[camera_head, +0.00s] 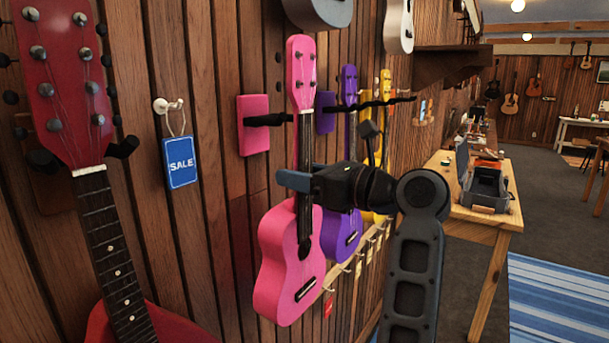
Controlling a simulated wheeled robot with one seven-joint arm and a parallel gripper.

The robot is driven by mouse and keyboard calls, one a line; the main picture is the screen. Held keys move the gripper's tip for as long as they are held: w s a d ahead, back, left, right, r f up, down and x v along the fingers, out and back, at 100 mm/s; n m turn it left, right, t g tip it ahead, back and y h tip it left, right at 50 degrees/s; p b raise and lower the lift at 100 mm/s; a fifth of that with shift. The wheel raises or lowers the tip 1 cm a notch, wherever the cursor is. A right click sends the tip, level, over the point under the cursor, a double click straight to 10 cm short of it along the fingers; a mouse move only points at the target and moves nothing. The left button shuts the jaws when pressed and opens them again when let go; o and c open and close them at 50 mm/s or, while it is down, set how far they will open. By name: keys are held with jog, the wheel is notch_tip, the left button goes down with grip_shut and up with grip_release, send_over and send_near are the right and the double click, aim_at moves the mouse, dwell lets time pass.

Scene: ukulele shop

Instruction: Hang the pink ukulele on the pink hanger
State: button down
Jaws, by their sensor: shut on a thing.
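The pink ukulele (283,268) is upright in the middle of the view, its pink headstock (300,72) at the top. My gripper (298,182) is shut on its neck, just above the body. The pink hanger (253,124) is a pink plate on the wooden wall with a black prong (268,120) pointing right. The prong reaches the ukulele's neck just below the headstock. I cannot tell whether the neck sits in the hanger or only in front of it.
A purple ukulele (342,228) and a yellow ukulele (386,90) hang just behind to the right. A red ukulele (95,195) is close at the left. A blue sale tag (181,162) hangs between. More instruments (318,10) hang above. A wooden table (492,216) stands right.

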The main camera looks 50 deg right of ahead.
jog(key=shift+w+a+p, duration=0.1)
jog(key=shift+w+p, duration=0.35)
jog(key=shift+w, duration=1.75)
jog(key=shift+f, duration=0.1)
jog(key=shift+f+b, duration=0.75)
jog(key=shift+f, duration=0.25)
jog(key=shift+s, duration=0.75)
jog(key=shift+c, duration=2.2)
grip_release()
jog(key=shift+f, duration=0.1)
